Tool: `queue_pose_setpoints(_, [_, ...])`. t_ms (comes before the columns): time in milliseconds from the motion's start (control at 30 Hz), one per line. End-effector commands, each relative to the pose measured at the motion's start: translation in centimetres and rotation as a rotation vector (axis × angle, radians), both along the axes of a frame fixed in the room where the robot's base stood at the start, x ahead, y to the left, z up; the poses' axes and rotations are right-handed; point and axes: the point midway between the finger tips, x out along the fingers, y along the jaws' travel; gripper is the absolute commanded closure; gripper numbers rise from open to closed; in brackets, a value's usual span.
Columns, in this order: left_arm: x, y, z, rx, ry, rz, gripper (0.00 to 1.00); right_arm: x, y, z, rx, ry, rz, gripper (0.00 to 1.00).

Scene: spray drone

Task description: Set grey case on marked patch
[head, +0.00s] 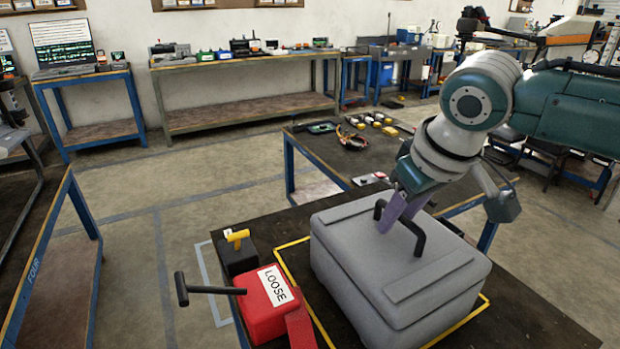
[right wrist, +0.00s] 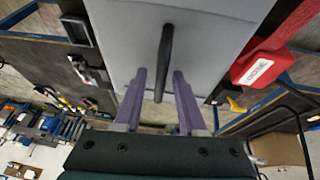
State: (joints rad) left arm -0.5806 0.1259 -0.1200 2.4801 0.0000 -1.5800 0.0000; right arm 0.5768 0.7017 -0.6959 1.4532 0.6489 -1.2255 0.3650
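The grey case (head: 385,270) is a large box with a ribbed lid and a dark bar handle (head: 412,230) on top. It stands upright on the near dark table, within the yellow outline (head: 292,278) of the marked patch. The case covers most of the patch, and I cannot see its underside. My right gripper (head: 392,222) is down at the handle. In the right wrist view its two purple fingers (right wrist: 158,100) stand on either side of the handle (right wrist: 163,65), with gaps showing, so it is open around it. My left gripper is not in view.
Left of the case are a red box (head: 268,305) labelled LOOSE with a black T-handle (head: 183,290), and a dark block with a yellow knob (head: 237,238). A second table (head: 330,150) with small parts stands behind. The near table's right front (head: 530,325) is bare.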

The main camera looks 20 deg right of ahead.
Motion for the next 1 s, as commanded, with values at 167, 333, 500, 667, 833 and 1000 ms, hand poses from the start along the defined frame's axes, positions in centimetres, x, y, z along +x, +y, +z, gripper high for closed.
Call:
queue_pose_setpoints(167, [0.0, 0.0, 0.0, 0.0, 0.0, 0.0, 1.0, 0.0, 0.0, 0.0, 0.0, 0.0, 0.0, 0.56])
queue_pose_setpoints(333, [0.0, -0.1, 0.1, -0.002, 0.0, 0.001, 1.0, -0.1, 0.0, 0.5, 0.0, -0.001, 0.001, 0.56])
queue_pose_setpoints(500, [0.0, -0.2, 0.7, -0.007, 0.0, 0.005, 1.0, -0.9, 0.1, 2.7, -0.001, -0.003, 0.002, 0.56])
queue_pose_setpoints(667, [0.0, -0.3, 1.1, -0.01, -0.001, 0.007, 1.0, -2.3, 0.3, 6.0, -0.001, -0.004, 0.002, 0.56])
queue_pose_setpoints(833, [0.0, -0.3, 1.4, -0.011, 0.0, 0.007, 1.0, -3.7, 0.5, 9.1, -0.001, -0.003, 0.002, 0.56])
queue_pose_setpoints(1000, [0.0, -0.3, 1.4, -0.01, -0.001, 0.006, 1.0, -4.5, 0.6, 10.8, 0.001, -0.001, 0.001, 0.56])
